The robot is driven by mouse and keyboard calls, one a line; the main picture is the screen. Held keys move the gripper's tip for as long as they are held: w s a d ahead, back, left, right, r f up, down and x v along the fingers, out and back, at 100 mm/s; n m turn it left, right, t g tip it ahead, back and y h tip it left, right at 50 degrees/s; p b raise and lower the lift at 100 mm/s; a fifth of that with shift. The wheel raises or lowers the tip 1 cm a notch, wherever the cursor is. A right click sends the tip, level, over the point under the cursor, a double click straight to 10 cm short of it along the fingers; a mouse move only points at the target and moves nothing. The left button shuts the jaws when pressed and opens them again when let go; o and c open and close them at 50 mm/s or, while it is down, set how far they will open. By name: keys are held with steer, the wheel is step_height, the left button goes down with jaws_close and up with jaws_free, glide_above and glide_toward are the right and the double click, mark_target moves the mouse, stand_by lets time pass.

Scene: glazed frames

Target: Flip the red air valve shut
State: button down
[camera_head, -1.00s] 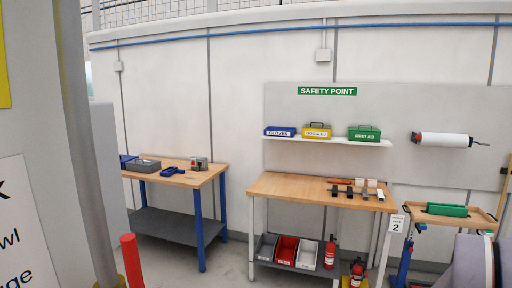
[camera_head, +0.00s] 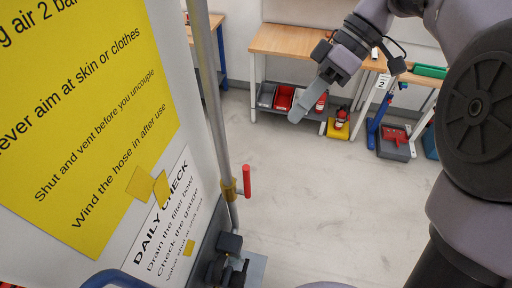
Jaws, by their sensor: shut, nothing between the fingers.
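The red air valve lever (camera_head: 246,181) stands upright, roughly in line with the grey vertical pipe (camera_head: 210,90) to its left. Its brass-coloured body (camera_head: 229,190) sits on that pipe. My gripper (camera_head: 297,115) reaches in from the upper right with its fingers together and nothing between them. In the picture it is above and to the right of the red lever, apart from it. The depth between them is hard to tell.
A yellow sign (camera_head: 85,110) and a white daily check sign (camera_head: 160,225) are on the panel left of the pipe. Dark fittings (camera_head: 228,265) show below the valve. A wooden workbench (camera_head: 285,40) stands behind. Floor right of the valve is clear.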

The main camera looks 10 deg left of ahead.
steer(key=s+a+f+b, duration=0.1)
steer(key=s+a+f, duration=0.5)
steer(key=s+f, duration=0.1)
steer(key=shift+s+a+f, duration=0.15)
steer(key=shift+s+f, duration=0.1)
steer(key=shift+f, duration=0.2)
steer(key=shift+a+b, duration=0.15)
steer(key=shift+b, duration=0.3)
